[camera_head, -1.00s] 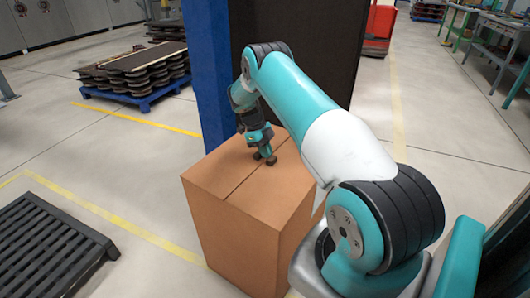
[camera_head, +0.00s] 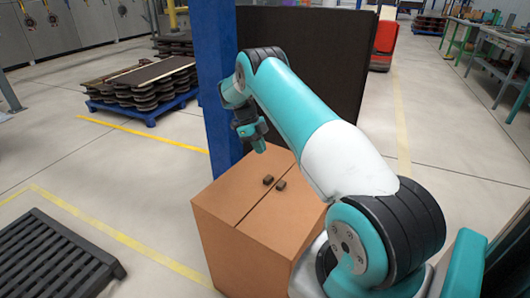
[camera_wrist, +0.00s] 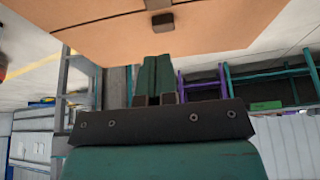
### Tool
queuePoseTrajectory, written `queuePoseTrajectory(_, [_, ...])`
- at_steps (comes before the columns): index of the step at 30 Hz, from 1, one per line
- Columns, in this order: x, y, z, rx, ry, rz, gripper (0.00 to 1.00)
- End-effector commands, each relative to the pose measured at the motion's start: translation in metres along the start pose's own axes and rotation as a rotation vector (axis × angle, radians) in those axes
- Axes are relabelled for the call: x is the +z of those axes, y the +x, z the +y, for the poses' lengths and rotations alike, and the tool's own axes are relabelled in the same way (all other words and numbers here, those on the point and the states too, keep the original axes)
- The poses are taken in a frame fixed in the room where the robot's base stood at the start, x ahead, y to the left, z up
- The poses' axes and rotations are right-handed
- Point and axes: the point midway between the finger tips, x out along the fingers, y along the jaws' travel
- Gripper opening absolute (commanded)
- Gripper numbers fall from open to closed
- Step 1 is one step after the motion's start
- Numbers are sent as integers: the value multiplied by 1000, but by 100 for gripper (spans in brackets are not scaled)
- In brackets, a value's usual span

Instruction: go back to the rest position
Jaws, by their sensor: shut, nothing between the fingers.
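My gripper (camera_head: 259,147) hangs above the far part of a brown cardboard box (camera_head: 245,235), apart from its top. Its fingers look closed, with nothing held. In the wrist view the gripper (camera_wrist: 156,60) points toward the box (camera_wrist: 90,30), which fills the upper part. Two small dark blocks (camera_head: 268,180) (camera_head: 280,185) lie side by side on the box top near its seam. One dark block (camera_wrist: 161,21) also shows in the wrist view, beyond the fingertips.
A blue post (camera_head: 215,90) and a dark panel (camera_head: 310,60) stand close behind the box and arm. A black pallet (camera_head: 50,260) lies at lower left. A blue pallet with stacked dark parts (camera_head: 145,85) stands at far left. Floor between them is clear.

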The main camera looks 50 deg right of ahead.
Motion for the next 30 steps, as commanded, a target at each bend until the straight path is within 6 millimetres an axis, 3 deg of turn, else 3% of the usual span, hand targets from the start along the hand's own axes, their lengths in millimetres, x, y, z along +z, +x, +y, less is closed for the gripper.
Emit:
queuePoseTrajectory(11, [-5,-7,-6,3,5,-2,0])
queuePoseTrajectory(14, [-5,-24,3,-10,-78,-16,0])
queuePoseTrajectory(16, [-6,-50,19,-35,-227,-40,0])
queuePoseTrajectory(20, [-16,-116,75,-110,-686,-99,0])
queuePoseTrajectory(23, [-36,-164,133,-185,-1109,-146,0])
queuePoseTrajectory(27, [-80,-211,219,-309,-1692,-205,0])
queuePoseTrajectory(30, [-124,-232,280,-413,-2104,-245,0])
